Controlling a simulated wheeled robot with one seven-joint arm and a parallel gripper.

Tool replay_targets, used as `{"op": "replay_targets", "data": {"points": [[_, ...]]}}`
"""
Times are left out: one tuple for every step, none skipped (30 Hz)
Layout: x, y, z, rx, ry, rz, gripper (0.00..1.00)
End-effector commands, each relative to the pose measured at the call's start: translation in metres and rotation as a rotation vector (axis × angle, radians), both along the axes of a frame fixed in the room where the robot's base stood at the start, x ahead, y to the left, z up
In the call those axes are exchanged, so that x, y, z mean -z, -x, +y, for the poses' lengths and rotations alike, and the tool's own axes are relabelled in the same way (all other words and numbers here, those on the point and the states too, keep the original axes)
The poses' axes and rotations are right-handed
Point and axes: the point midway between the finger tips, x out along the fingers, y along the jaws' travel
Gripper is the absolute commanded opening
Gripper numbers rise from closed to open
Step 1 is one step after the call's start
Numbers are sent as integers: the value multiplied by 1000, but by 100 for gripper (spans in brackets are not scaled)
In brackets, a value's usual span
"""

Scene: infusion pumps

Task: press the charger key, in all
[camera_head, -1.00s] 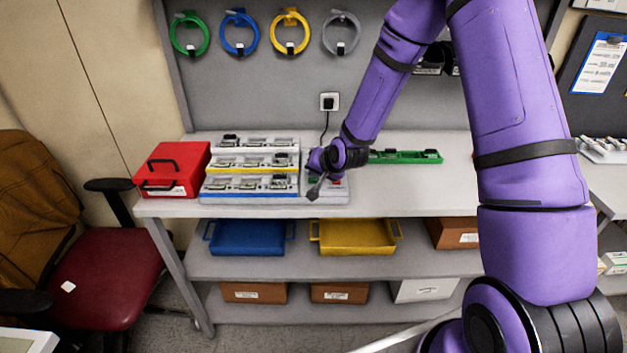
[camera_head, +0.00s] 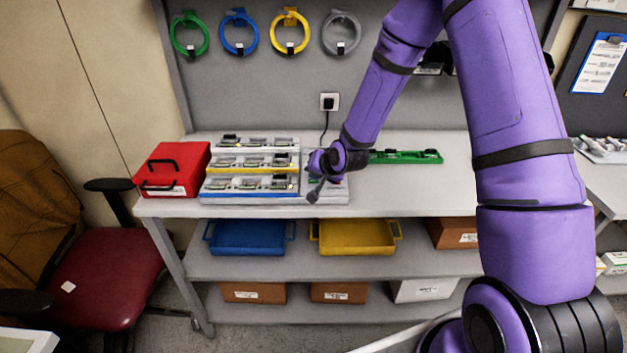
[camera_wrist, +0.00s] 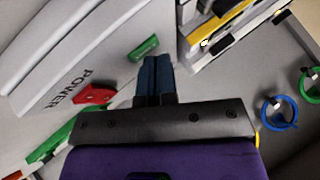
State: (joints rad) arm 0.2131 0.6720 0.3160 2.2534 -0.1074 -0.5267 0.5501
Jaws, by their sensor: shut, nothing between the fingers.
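The charger is a stepped rack (camera_head: 250,196) with white, yellow and blue tiers holding several small devices. Beside it is a grey panel (camera_wrist: 110,50) marked POWER, with a green key (camera_wrist: 144,48) and a red key (camera_wrist: 95,94). My gripper (camera_wrist: 155,60) is shut and empty, its dark fingertips close beside the green key in the wrist view. I cannot tell whether they touch the panel. In the head view my gripper (camera_head: 313,196) is at the panel, right of the rack, and partly hides the keys.
A red case (camera_head: 172,170) stands left of the rack. A green strip (camera_head: 405,157) lies on the bench to the right, and a wall plug (camera_head: 329,101) with a cord is behind. Coloured cable loops hang above. The bench right of my arm is mostly clear.

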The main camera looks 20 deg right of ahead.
Motion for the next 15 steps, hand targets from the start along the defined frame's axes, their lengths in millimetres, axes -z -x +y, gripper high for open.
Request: {"op": "replay_targets", "data": {"points": [[0,0,0,-1,0,1,0],[0,0,0,-1,0,1,0],[0,0,0,-1,0,1,0],[0,0,0,-1,0,1,0],[0,0,0,0,0,1,0],[0,0,0,0,0,1,0],[0,0,0,0,0,1,0],[0,0,0,0,0,1,0],[0,0,0,0,0,1,0],[-1,0,0,0,0,1,0],[-2,0,0,0,0,1,0],[-3,0,0,1,1,1,0],[-4,0,0,1,1,1,0],[-6,0,0,0,0,0,0],[-8,0,0,0,0,0,0]]}}
